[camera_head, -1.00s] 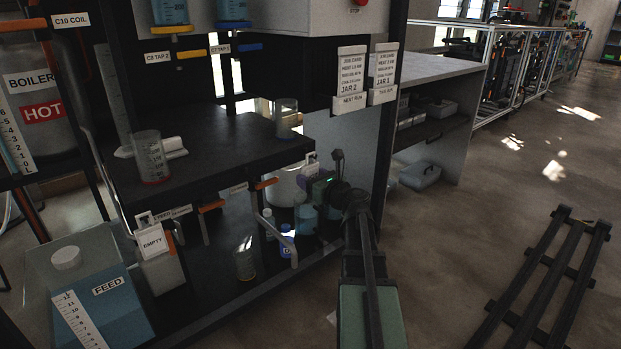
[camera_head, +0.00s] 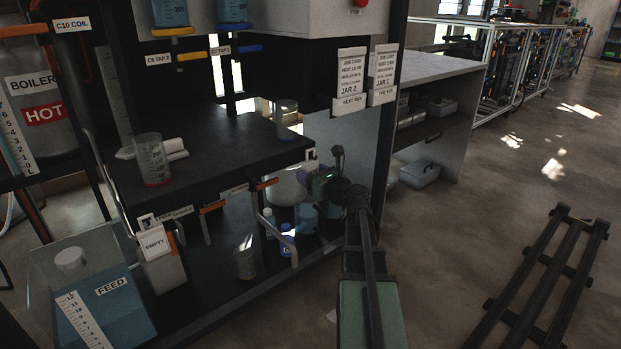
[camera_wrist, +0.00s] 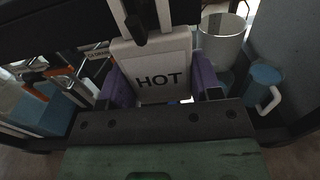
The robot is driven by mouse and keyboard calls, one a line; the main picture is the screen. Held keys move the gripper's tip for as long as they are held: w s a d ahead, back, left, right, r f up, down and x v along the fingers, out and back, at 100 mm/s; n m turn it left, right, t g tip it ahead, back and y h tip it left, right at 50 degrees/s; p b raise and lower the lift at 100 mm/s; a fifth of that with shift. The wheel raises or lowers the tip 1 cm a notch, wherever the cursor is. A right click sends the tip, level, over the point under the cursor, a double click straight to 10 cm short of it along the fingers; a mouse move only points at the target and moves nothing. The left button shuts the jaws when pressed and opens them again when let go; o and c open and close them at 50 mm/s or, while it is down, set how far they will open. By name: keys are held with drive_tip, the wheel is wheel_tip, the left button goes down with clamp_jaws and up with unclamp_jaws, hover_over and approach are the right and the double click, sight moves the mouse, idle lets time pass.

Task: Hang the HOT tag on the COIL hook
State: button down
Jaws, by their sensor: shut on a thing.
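The HOT tag (camera_wrist: 160,75) is a white plate with black letters, held upright between the purple fingers of my gripper (camera_wrist: 162,88) in the wrist view. A dark rod (camera_wrist: 135,20) reaches down over the tag's top edge; I cannot tell whether it touches the tag. In the head view my gripper (camera_head: 319,181) is at the right end of the lower rack, below the black shelf, with a small white part of the tag (camera_head: 311,155) showing above it. A C10 COIL label (camera_head: 72,25) is at the top left. I cannot make out a hook marked COIL.
The black shelf (camera_head: 215,150) holds a beaker (camera_head: 151,160) and a glass (camera_head: 287,118). An EMPTY tag (camera_head: 155,243) hangs by the FEED tank (camera_head: 115,300). A blue bottle (camera_head: 287,241) stands below my gripper. A BOILER vessel (camera_head: 45,95) carries a red HOT label. Floor at right is open around a dark rail.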

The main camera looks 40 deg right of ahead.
drive_tip(key=shift+s, duration=0.1)
drive_tip(key=s, duration=0.9)
drive_tip(key=shift+d, duration=0.2)
